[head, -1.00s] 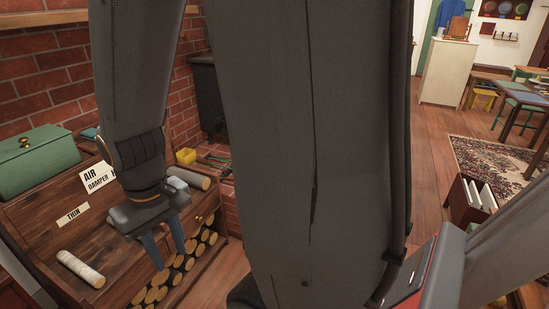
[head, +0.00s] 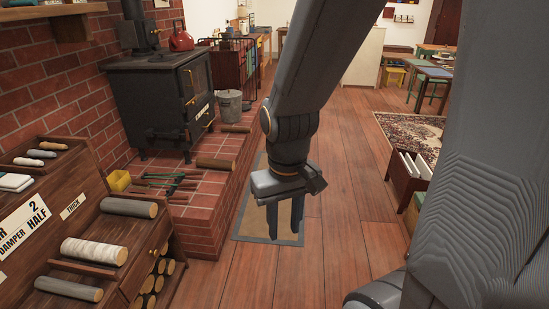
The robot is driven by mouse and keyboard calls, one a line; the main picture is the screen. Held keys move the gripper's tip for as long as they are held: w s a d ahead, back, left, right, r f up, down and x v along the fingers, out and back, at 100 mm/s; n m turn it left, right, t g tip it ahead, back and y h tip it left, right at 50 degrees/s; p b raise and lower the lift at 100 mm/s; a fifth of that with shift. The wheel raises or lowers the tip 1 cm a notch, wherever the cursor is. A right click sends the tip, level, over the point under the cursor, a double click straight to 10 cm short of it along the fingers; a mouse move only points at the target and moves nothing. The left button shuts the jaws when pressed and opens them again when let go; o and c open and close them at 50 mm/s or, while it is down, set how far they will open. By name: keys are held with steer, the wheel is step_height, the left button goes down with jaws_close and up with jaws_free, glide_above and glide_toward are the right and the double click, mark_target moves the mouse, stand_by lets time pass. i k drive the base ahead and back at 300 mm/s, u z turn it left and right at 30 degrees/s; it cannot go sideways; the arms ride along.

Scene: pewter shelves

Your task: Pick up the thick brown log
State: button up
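A brown log (head: 216,164) with a pale cut end lies on the brick hearth in front of the black stove. Another brown log (head: 235,128) lies farther back on the hearth and looks thinner. A grey-brown log (head: 124,207) lies on the wooden cabinet near the "THICK" label. My gripper (head: 285,220) points down over the floor, to the right of the hearth. Its two fingers are apart with nothing between them. It is apart from all the logs.
The cabinet also holds a whitish log (head: 90,250) and another grey-brown log (head: 66,288). The wooden floor (head: 335,200) is open at right.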

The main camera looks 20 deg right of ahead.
mark_target(205, 162)
steer(key=z, duration=0.75)
steer(key=i, duration=3.5)
steer(key=u, duration=2.75)
